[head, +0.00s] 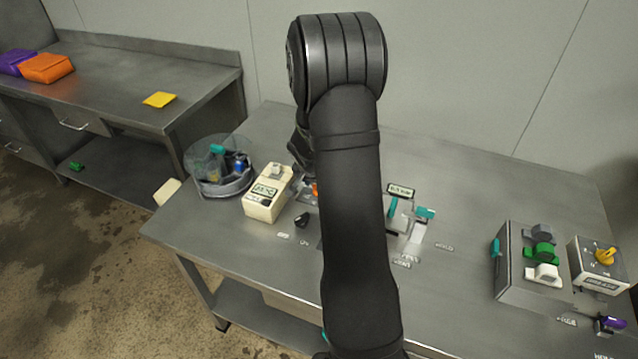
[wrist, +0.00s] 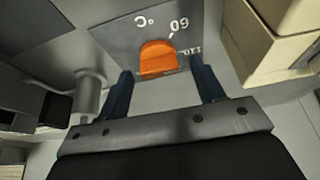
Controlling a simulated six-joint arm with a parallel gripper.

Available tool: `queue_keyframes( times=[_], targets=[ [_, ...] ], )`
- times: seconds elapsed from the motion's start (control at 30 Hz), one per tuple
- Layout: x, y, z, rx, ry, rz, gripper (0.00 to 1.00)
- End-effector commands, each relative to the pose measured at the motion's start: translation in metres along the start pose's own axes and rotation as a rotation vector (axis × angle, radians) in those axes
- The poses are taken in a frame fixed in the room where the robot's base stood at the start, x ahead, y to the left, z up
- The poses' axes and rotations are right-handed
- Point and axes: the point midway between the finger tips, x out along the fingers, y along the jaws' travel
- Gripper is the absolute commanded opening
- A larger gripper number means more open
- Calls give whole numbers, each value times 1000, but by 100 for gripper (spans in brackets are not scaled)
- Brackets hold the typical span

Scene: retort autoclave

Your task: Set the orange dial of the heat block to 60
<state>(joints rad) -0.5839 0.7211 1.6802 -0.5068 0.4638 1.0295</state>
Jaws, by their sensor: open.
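In the wrist view the orange dial (wrist: 158,58) sits on the grey face of the heat block (wrist: 120,38). The printed "60" and "°C" appear upside down beyond the dial, with another, partly legible marking to its right. Where the dial points I cannot tell. My gripper (wrist: 162,75) is open, with one finger on each side of the dial and visible gaps to both. In the head view only a sliver of the orange dial (head: 315,189) shows beside my arm, which hides most of the heat block.
A cream device with a display (head: 266,195) stands close left of the block. A round clear-walled container (head: 220,170) is farther left. Teal-handled equipment (head: 393,208) stands right of my arm. A grey box with coloured knobs (head: 515,270) and a yellow-knobbed box (head: 598,275) are at the right.

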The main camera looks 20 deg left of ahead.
Motion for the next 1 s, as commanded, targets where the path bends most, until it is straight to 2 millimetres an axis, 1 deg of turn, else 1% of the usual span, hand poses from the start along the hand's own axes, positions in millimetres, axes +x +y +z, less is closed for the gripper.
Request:
queue_keyframes(
  times=[0.1, 0.33, 0.37, 0.4, 0.47, 0.5, 0.57, 0.83, 1.0],
  targets=[
    [3, 0, 0, 1, 0, 0, 62],
    [3, 0, 0, 1, 0, 0, 62],
    [3, 0, 0, 1, 0, 0, 56],
    [3, 0, 0, 1, 0, 0, 48],
    [3, 0, 0, 1, 0, 0, 36],
    [3, 0, 0, 1, 0, 0, 28],
    [3, 0, 0, 1, 0, 0, 17],
    [3, 0, 0, -15, 0, -6, 17],
    [3, 1, 0, -66, 0, -28, 17]
  ],
)
